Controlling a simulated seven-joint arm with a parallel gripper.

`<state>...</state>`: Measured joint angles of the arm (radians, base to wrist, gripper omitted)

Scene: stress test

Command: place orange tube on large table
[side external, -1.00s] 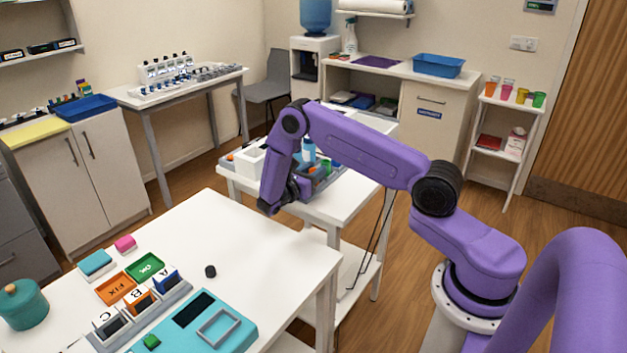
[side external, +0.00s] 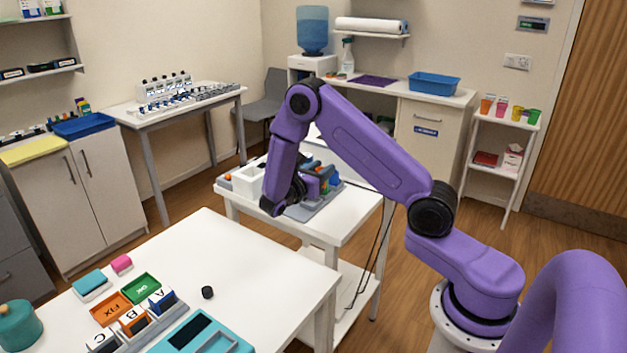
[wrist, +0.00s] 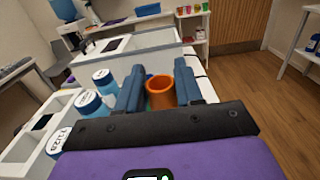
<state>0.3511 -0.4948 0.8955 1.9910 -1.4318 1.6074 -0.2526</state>
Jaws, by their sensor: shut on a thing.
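My gripper (wrist: 160,85) shows in the wrist view with its two blue fingers closed on the sides of the orange tube (wrist: 160,94). The tube's round open rim faces the camera. In the side external view my gripper (side external: 313,184) is at the small white side table, and the arm partly hides it. The tube cannot be made out clearly there, nor whether it is clear of what stands below. The large white table (side external: 235,255) is in front and to the left of the gripper, with bare surface on its near right part.
Jars with blue lids (wrist: 103,78) stand close left of the fingers. A white box (side external: 248,180) and a grey rack (side external: 322,207) sit on the side table. The large table holds a black cap (side external: 207,292), green tray (side external: 142,288), lettered blocks and a teal device (side external: 190,335).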

